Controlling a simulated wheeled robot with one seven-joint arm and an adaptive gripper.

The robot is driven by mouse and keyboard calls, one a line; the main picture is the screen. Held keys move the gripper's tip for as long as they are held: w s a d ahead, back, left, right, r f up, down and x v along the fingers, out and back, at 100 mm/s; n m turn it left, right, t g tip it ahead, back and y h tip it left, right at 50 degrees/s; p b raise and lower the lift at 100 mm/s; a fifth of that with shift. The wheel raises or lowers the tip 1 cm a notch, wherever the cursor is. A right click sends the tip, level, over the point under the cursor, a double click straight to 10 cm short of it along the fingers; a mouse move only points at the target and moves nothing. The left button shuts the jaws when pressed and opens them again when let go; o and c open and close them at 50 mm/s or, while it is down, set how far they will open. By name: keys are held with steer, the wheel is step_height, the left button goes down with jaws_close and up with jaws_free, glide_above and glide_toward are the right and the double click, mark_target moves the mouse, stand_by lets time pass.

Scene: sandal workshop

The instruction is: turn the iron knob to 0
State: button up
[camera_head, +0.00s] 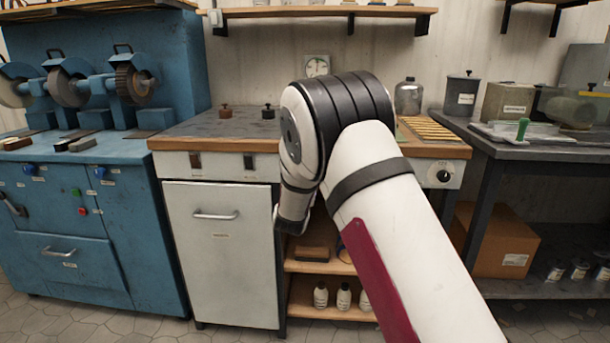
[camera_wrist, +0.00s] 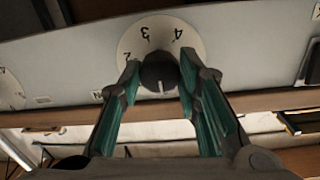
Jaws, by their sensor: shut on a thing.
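In the wrist view a dark round knob (camera_wrist: 158,72) sits on a pale round dial (camera_wrist: 152,29) fixed to a light panel. The dial's numerals 2, 3 and 4 show, upside down in this picture. A light pointer mark on the knob points down in this picture, away from the 3; no numeral is legible there. My gripper (camera_wrist: 161,74) has a green-padded finger on each side of the knob and is shut on it. In the head view my arm hides the gripper and the held knob.
Another numbered dial (camera_wrist: 10,90) shows partly at the wrist view's left edge. In the head view a black knob (camera_head: 443,176) is on the workbench front, right of my arm. A blue grinding machine (camera_head: 70,215) stands left and a dark table (camera_head: 480,140) right.

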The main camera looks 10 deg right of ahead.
stand_by(0.3)
steer(key=o, duration=1.1)
steer(key=shift+o, duration=0.2)
steer(key=v, duration=1.2)
steer(key=shift+a, duration=0.1)
